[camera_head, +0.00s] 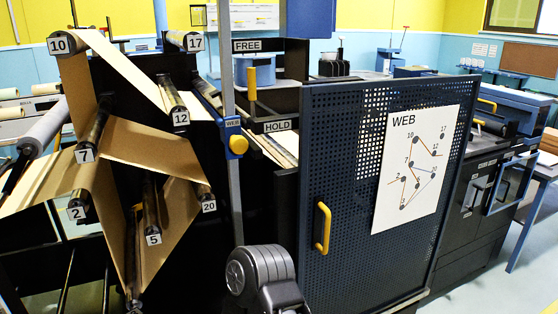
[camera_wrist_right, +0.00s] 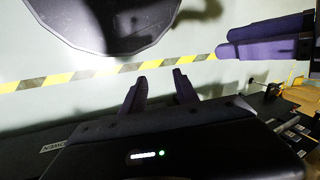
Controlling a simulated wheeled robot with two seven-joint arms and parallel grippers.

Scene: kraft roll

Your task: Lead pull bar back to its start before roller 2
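Roller 2 (camera_head: 79,206) is at the lower left of the head view, with brown kraft web (camera_head: 133,150) passing around it and the neighbouring rollers. Roller 7 (camera_head: 95,135), roller 5 (camera_head: 151,214), roller 10 (camera_head: 68,45), roller 12 (camera_head: 174,97) and roller 20 (camera_head: 205,192) carry number tags. I cannot pick out the pull bar for certain. My right gripper (camera_wrist_right: 160,80) shows in the right wrist view, its two dark fingers apart with nothing between them. The head view shows neither gripper's fingers.
A perforated guard door (camera_head: 340,190) with a yellow handle (camera_head: 322,228) and a WEB diagram (camera_head: 416,168) stands right of the rollers. A yellow lever (camera_head: 252,88) stands between FREE and HOLD labels. A post carries a yellow-and-blue knob (camera_head: 237,144). Striped tape (camera_wrist_right: 90,74) marks the floor.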

